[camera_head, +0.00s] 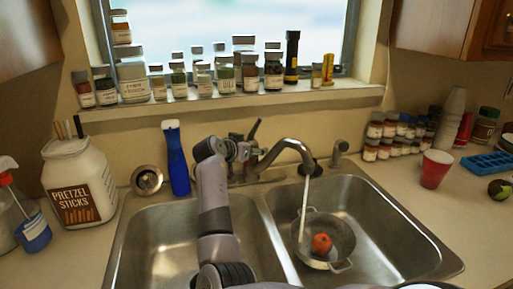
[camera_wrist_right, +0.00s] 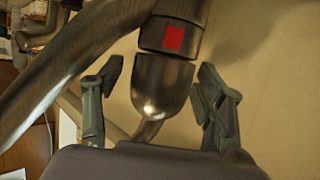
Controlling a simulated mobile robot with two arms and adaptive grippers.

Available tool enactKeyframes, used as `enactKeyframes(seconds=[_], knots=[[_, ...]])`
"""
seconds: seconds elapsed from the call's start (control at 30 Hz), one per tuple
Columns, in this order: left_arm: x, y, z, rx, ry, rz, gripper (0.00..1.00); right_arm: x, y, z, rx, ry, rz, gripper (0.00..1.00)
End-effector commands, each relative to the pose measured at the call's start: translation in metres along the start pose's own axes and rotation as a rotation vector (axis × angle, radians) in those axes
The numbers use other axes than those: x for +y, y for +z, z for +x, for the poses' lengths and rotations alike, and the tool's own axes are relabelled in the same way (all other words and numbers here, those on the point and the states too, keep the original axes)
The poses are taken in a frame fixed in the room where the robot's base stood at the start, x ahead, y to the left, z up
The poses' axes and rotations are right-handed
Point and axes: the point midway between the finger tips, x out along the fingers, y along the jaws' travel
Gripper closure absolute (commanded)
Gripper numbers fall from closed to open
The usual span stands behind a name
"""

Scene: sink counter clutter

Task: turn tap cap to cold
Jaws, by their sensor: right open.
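The metal tap (camera_head: 290,145) stands behind the double sink, with its spout over the right basin. Its upright handle (camera_head: 254,130) rises just behind my right gripper (camera_head: 243,151). In the right wrist view, the rounded metal tap cap (camera_wrist_right: 165,92) with a red square mark lies between the two spread fingers of my right gripper (camera_wrist_right: 158,88). The gripper is open, with a visible gap on each side of the cap. In the head view the gripper partly hides the tap's base. My left gripper is not in view.
A pale stream falls from the spout into a metal pot (camera_head: 338,232) holding a red round item (camera_head: 321,243). A large pretzel jar (camera_head: 80,185) is further left; a red cup (camera_head: 435,169) is right.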

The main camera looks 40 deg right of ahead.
Motion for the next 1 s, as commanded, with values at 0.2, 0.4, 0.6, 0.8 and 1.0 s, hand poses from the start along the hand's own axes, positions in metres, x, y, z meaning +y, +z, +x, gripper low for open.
enactKeyframes(seconds=[0.2, 0.4, 0.6, 0.8, 1.0], knots=[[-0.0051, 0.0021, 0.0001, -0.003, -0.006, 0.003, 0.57, -0.0004, 0.0001, -0.0004, 0.0, 0.0, 0.0, 0.35], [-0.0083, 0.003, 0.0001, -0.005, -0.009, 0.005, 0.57, -0.0002, 0.0001, -0.0003, 0.0, 0.0, 0.0, 0.45], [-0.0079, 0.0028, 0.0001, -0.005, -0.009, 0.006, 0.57, -0.0001, 0.0001, -0.0002, 0.0, 0.0, 0.0, 0.59], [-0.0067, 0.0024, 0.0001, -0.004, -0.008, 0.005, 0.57, -0.0001, 0.0, -0.0002, 0.0, 0.0, 0.0, 0.72], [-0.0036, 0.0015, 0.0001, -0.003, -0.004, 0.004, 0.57, -0.0002, -0.0001, -0.0002, 0.001, 0.0, 0.0, 0.84]])
